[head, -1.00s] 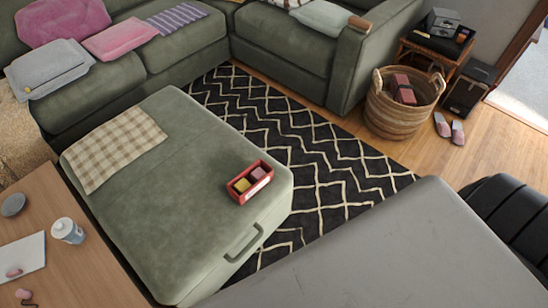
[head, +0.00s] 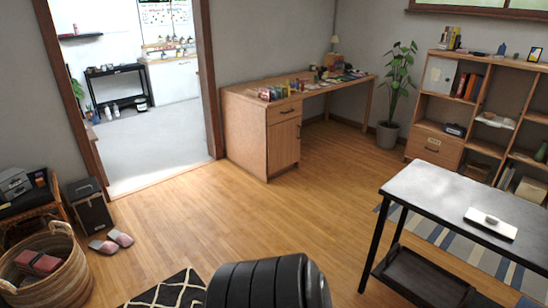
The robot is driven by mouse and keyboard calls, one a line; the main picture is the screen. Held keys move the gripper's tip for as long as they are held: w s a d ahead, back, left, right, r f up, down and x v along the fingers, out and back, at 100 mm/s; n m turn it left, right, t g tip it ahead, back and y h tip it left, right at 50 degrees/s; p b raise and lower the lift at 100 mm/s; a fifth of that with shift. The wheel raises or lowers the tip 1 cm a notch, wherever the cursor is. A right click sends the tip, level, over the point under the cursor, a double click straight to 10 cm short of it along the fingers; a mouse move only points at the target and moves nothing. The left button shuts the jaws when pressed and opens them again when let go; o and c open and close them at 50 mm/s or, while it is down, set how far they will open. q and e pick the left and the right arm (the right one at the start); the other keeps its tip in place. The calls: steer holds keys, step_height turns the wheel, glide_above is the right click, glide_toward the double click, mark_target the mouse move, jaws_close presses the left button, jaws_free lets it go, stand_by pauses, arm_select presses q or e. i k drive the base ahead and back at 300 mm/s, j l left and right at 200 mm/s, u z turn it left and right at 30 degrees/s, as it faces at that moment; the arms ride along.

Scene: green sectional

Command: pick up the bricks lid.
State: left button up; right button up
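A flat white rectangular piece (head: 491,223) with a small pale knob-like bump on top lies on the dark-legged table (head: 425,190) at the right. It looks like a lid, but I cannot tell whether it is the bricks lid. Neither of my grippers shows in the head view. The red box with coloured blocks on the green ottoman is out of view now.
A wooden desk (head: 262,112) with small items stands at the back, left of a potted plant (head: 394,95) and a shelf unit (head: 480,110). A basket (head: 68,282) and slippers (head: 111,242) are at the left. The wooden floor (head: 210,220) between is open.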

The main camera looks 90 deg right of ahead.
mark_target(493, 224)
steer(key=z, duration=4.35)
steer(key=u, duration=4.6)
steer(key=l+z, duration=0.1)
steer(key=z, duration=2.1)
steer(key=i+l+z, duration=0.1)
steer(key=z, duration=0.3)
steer(key=i+l+z, duration=0.1)
steer(key=z, duration=0.3)
steer(key=i+z, duration=0.15)
steer(key=z, duration=0.25)
steer(key=i+z, duration=0.15)
steer(key=z, duration=0.25)
steer(key=i+z, duration=0.15)
steer(key=z, duration=0.25)
